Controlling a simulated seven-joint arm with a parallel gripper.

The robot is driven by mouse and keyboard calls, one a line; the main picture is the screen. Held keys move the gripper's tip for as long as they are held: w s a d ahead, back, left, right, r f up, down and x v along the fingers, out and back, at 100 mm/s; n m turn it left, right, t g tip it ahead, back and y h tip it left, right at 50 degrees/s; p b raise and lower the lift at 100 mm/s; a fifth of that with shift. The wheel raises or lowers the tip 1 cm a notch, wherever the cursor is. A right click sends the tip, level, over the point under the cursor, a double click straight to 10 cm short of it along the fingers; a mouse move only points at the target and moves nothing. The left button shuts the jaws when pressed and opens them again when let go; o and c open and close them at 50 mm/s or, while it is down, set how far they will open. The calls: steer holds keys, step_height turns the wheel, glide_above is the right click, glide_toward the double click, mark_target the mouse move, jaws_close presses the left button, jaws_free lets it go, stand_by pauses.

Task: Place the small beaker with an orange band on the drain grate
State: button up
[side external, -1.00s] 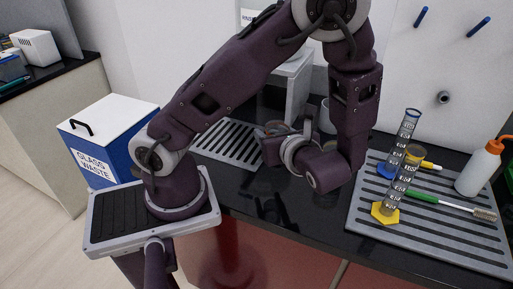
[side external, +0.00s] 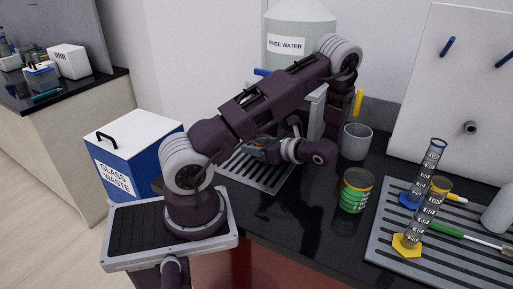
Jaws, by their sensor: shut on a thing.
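My gripper (side external: 266,147) is low over the left slotted drain grate (side external: 268,178), pointing left. It is shut on a small glass beaker (side external: 261,139), of which only a bit with an orange tint shows; the fingers and wrist hide most of it. I cannot tell whether the beaker's base touches the grate or is a little above it. The grate lies flat on the black bench, with its front part bare.
A green-banded beaker (side external: 355,192) and a grey cup (side external: 356,143) stand right of my wrist. The rinse water tank (side external: 300,35) is behind. A rack (side external: 385,245) at right holds two cylinders and a brush. The glass waste box (side external: 135,155) is left.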

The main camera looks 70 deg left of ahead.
steer(key=shift+f, duration=0.2)
steer(key=shift+f, duration=0.1)
steer(key=o, duration=1.4)
steer(key=shift+c, duration=0.2)
steer(key=v, duration=1.2)
steer(key=shift+s+d, duration=0.1)
steer(key=s+d+r+n+t+h, duration=0.5)
steer(key=d+r+n+t+h, duration=0.1)
steer(key=d+r, duration=0.3)
steer(key=s+d+r+n+t+h, duration=0.5)
steer(key=d+r, duration=0.4)
steer(key=d, duration=0.3)
steer(key=shift+s+d+n+t+h, duration=0.25)
steer(key=shift+s+n+t+h, duration=0.25)
steer(key=shift+t, duration=0.5)
